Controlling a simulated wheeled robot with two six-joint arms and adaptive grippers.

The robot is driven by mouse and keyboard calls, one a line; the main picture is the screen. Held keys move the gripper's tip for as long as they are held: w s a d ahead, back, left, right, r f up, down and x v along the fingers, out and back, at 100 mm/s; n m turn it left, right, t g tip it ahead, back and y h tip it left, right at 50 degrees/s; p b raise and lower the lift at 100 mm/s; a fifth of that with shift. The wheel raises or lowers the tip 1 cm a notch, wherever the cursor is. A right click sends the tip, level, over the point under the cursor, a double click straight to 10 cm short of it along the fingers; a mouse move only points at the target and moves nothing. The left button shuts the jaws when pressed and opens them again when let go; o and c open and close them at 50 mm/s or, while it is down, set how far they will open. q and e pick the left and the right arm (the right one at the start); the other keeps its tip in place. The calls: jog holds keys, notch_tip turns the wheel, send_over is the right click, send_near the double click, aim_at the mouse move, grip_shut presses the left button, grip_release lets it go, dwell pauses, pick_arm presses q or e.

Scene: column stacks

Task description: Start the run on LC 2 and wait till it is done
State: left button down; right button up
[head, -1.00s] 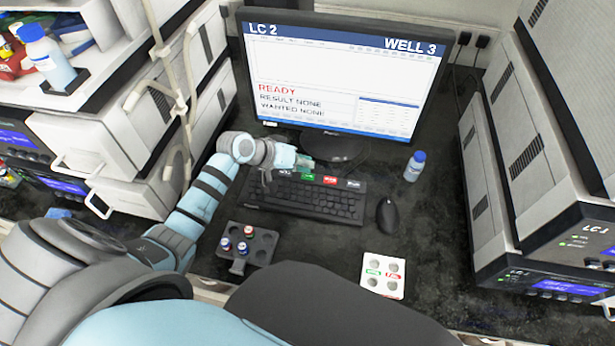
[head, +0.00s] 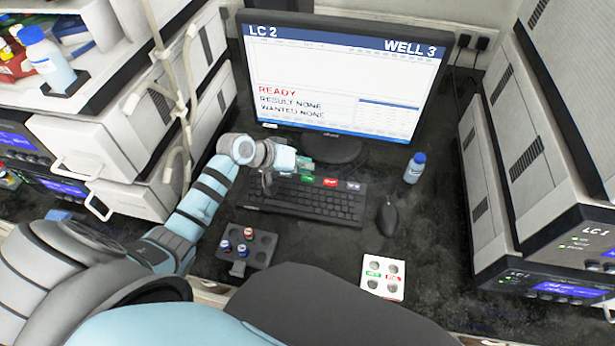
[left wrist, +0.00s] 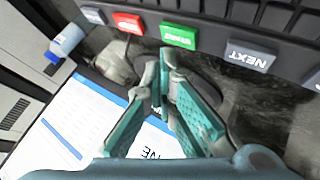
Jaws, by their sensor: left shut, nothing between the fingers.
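The monitor (head: 340,85) reads LC 2, WELL 3, READY, RESULT NONE and WANTED NONE. The keyboard (head: 310,203) lies in front of it, with a row of coloured labelled keys along its back edge. In the left wrist view these include a green START key (left wrist: 178,37), a red key (left wrist: 127,23) and a grey NEXT key (left wrist: 250,56). My left gripper (head: 305,161) is shut and empty, close to the back edge of the keyboard near the green key (head: 307,178). Whether it touches a key cannot be told. My right gripper is out of view.
A mouse (head: 388,217) and a blue-capped bottle (head: 414,168) stand right of the keyboard. A dark rack (head: 262,246) with several vials and a white holder (head: 383,278) lie in front. Instrument stacks stand on both sides, LC 1 (head: 560,240) at right.

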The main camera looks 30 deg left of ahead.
aim_at(305, 176)
pick_arm(q)
jog(key=shift+f, duration=0.45)
jog(key=shift+f+b, duration=0.3)
jog(key=shift+f, duration=0.1)
dwell(0.6)
dwell(0.3)
jog(key=shift+r+p, duration=0.85)
jog(key=shift+p, duration=0.15)
notch_tip(305, 176, up, 5)
jog(key=p, duration=0.5)
jog(key=shift+r+p, duration=0.15)
jog(key=shift+p, duration=0.15)
dwell(4.2)
